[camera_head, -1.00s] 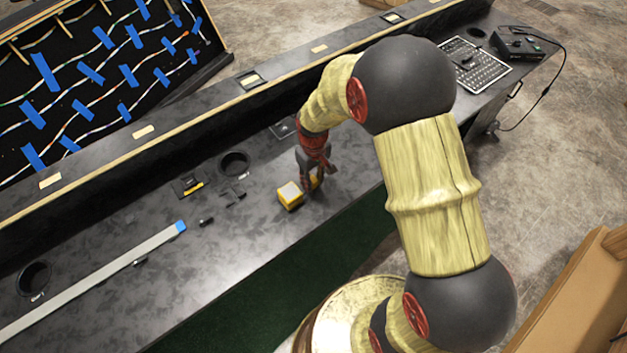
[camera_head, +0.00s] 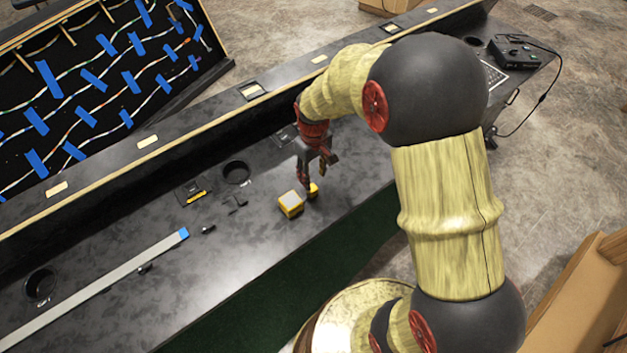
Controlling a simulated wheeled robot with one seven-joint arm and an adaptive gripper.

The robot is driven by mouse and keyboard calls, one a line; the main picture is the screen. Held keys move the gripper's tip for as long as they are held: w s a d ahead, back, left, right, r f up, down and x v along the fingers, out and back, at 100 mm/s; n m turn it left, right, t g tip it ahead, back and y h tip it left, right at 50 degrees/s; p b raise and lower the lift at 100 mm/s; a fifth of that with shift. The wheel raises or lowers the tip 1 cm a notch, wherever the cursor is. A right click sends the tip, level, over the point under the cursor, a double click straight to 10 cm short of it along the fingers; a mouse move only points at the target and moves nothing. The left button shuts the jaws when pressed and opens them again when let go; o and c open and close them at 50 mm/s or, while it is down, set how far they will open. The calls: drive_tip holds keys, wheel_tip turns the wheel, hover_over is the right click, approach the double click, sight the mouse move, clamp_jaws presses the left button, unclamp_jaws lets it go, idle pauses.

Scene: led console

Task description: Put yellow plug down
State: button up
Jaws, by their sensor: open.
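A small yellow plug (camera_head: 314,190) is on the dark console top, just right of a yellow box with a pale top (camera_head: 290,204). My gripper (camera_head: 318,180) is open over the plug, with its fingers pointing down. One finger comes down close by the plug and the other stands off to the right. Whether a finger touches the plug is too small to tell.
Left of the box lie small black parts (camera_head: 237,201) and a round hole (camera_head: 236,173). A long grey strip with a blue end (camera_head: 110,285) lies at lower left. A raised ledge (camera_head: 150,150) runs behind. The console top right of my gripper is clear.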

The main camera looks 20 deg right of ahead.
drive_tip(key=s+r+m+t, duration=0.1)
drive_tip(key=s+r, duration=0.3)
drive_tip(key=r, duration=0.6)
drive_tip(key=s+r+m+t, duration=0.15)
drive_tip(key=s+r, duration=0.25)
drive_tip(key=r, duration=0.7)
drive_tip(key=s+r+t, duration=0.1)
drive_tip(key=s+r, duration=0.2)
drive_tip(key=s, duration=0.3)
drive_tip(key=s+r+m+t, duration=0.1)
drive_tip(key=s+r+t, duration=0.1)
drive_tip(key=s, duration=0.5)
drive_tip(key=shift+p+v, duration=0.4)
drive_tip(key=shift+v, duration=0.4)
